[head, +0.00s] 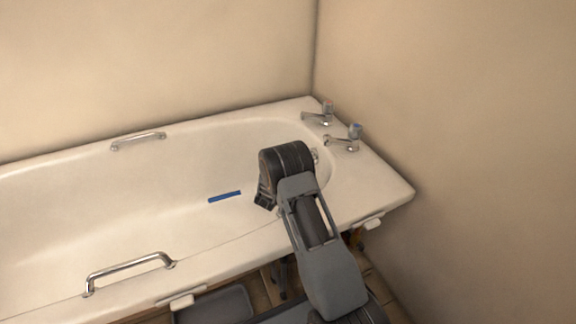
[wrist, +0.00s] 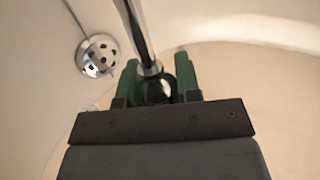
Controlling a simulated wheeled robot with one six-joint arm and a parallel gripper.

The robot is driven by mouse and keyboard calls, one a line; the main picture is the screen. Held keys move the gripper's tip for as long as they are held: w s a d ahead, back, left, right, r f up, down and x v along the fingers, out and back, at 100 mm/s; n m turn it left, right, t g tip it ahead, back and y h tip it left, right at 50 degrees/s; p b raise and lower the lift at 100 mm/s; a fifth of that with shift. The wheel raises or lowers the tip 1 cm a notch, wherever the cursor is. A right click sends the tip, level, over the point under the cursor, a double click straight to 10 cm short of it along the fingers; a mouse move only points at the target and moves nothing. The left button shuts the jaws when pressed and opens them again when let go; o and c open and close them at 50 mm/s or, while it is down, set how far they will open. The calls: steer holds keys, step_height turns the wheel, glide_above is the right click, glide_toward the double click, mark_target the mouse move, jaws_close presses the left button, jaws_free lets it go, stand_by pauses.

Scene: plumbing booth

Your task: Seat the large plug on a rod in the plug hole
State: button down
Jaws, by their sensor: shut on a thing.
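My gripper (wrist: 157,75) shows in the wrist view with green fingers closed around a shiny metal rod (wrist: 134,30). The rod runs up and slightly left out of the top of that view, with a dark part between the fingers. A plug at the rod's far end is out of view. In the head view, my wrist is over the tap end of the white bath (head: 75,215) and hides the fingers, the rod and the bath floor beneath. I cannot make out the plug hole in the head view.
A round chrome fitting with holes (wrist: 98,55) is at upper left in the wrist view; I cannot tell if it is the overflow or the drain. Two taps (head: 343,138) stand on the rim. A blue strip (head: 224,196) lies in the bath. A grab handle (head: 128,265) is on the near rim.

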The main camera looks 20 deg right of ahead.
steer(key=shift+f, duration=0.15)
steer(key=shift+d+f+b, duration=0.1)
steer(key=shift+f+b, duration=1.1)
steer(key=shift+f, duration=0.25)
steer(key=shift+f+b, duration=0.25)
steer(key=shift+b, duration=0.05)
stand_by(0.3)
steer(key=c, duration=0.7)
jaws_free()
steer(key=shift+c, duration=0.2)
